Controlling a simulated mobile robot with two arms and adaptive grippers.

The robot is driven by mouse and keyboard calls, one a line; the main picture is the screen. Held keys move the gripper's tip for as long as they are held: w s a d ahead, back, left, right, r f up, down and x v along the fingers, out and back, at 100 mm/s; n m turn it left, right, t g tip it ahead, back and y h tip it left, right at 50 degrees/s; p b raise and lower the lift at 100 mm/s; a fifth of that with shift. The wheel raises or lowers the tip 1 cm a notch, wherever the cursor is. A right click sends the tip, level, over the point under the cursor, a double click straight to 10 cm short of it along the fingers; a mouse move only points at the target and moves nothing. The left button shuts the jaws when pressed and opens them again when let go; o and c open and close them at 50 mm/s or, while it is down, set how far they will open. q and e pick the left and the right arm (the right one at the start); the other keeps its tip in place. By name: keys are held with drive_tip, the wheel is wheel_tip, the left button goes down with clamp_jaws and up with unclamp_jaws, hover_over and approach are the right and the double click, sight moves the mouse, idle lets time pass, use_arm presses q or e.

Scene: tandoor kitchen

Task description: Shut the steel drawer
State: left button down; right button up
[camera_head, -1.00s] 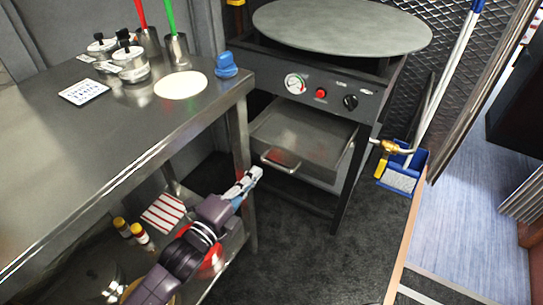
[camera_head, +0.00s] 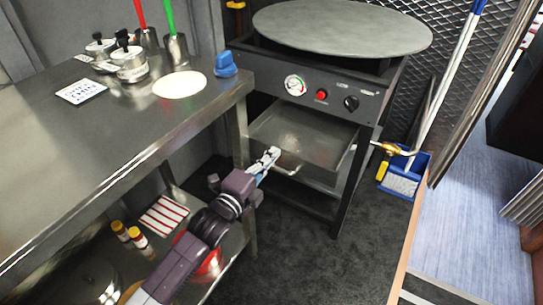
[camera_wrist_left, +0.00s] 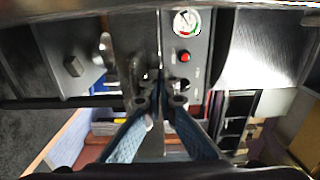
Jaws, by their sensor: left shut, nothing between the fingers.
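The steel drawer (camera_head: 311,135) is a shallow grey tray under the round griddle, pulled out of its black stand. Its bar handle (camera_head: 290,172) is on the front; its left part is hidden behind my gripper. My left gripper (camera_head: 272,154) is shut and empty, at the left part of the drawer front by the handle. I cannot tell whether it touches. In the left wrist view, the fingers of my left gripper (camera_wrist_left: 160,97) point toward the stand, their tips close together. My right gripper is not in view.
A steel table (camera_head: 110,140) stands left, its leg (camera_head: 243,180) close to my left arm. The griddle plate (camera_head: 342,25) tops the stand, above a control panel (camera_head: 330,92). A brass valve (camera_head: 390,148) and blue dustpan (camera_head: 403,180) are right. Dark floor in front is clear.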

sight(287, 149)
use_arm(q)
drive_tip(key=b+x, duration=0.2)
drive_tip(key=x, duration=0.6)
drive_tip(key=shift+f, duration=0.1)
drive_tip(key=shift+w+d, duration=0.25)
drive_tip(key=shift+w, duration=0.25)
